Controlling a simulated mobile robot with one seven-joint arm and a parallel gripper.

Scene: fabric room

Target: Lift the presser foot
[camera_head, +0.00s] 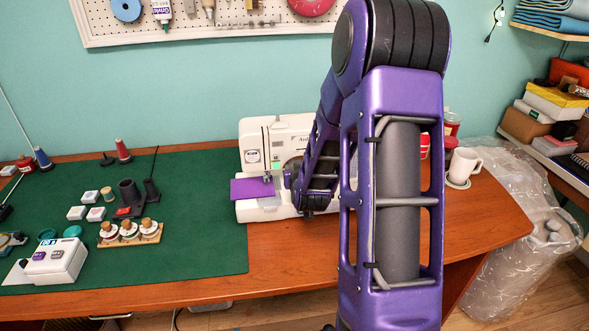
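A white sewing machine (254,142) stands on the table, its right part hidden behind my arm. Its needle and presser foot area (268,179) shows at the lower left of the machine, above a purple piece of fabric (249,189). The foot is too small to tell whether it is up or down. My arm reaches across the front of the machine. The end of my arm, with my gripper (289,179), is close to the right side of the needle area. The fingers are too small and too hidden to tell their opening or any contact.
A green mat (200,240) covers the table's left side. A white mug (464,166) stands right of my arm. The wooden tabletop right of the mat is mostly clear.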

